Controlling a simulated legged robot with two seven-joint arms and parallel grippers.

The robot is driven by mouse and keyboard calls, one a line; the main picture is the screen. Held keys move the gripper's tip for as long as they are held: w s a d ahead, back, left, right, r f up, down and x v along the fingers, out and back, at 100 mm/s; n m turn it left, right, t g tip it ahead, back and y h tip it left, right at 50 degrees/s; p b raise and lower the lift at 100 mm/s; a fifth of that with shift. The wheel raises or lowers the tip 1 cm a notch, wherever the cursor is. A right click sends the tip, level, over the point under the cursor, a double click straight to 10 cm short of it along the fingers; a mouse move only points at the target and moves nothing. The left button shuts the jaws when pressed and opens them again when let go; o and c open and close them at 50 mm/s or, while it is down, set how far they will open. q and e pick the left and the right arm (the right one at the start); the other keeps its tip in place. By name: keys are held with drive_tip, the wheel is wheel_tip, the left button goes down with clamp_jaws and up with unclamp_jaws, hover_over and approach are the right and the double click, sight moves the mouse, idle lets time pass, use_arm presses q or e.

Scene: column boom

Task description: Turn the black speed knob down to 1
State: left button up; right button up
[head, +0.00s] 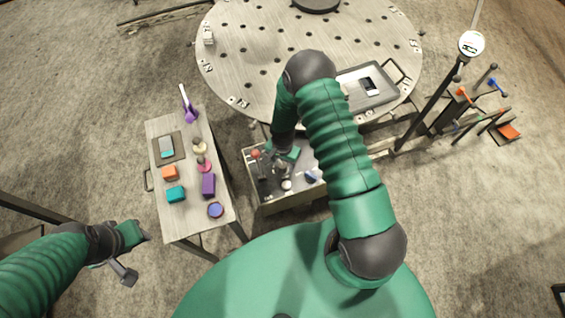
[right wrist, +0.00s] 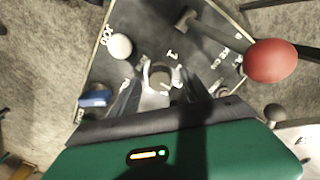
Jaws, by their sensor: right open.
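The control panel (head: 264,188) is a dark-topped box in the middle of the head view, and its dark face with white markings (right wrist: 145,35) fills much of the right wrist view. A dark round knob (right wrist: 159,76), which looks like the black speed knob, stands between the fingertips of my right gripper (right wrist: 158,92). The gripper is open around it; I cannot tell if the fingers touch it. The knob's pointer setting is not readable. In the head view my right gripper (head: 280,164) is over the panel and hides the knob. My left gripper (head: 128,262) is off to the lower left, away from the panel.
Close to my right gripper are a red ball lever (right wrist: 272,60), a white ball knob (right wrist: 120,46), a blue part (right wrist: 97,98) and a grey lever (right wrist: 186,18). A side table (head: 160,214) with coloured items stands left. A round perforated table (head: 270,50) stands behind.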

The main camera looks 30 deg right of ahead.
clamp_jaws()
idle(0.3)
drive_tip(key=n, duration=0.4)
drive_tip(key=shift+w+b, duration=0.1)
drive_tip(key=shift+b, duration=0.3)
drive_tip(key=n, duration=0.9)
drive_tip(key=shift+n+b, duration=0.3)
drive_tip(key=shift+b, duration=0.05)
drive_tip(key=shift+r+n, duration=0.1)
drive_tip(key=shift+n, duration=2)
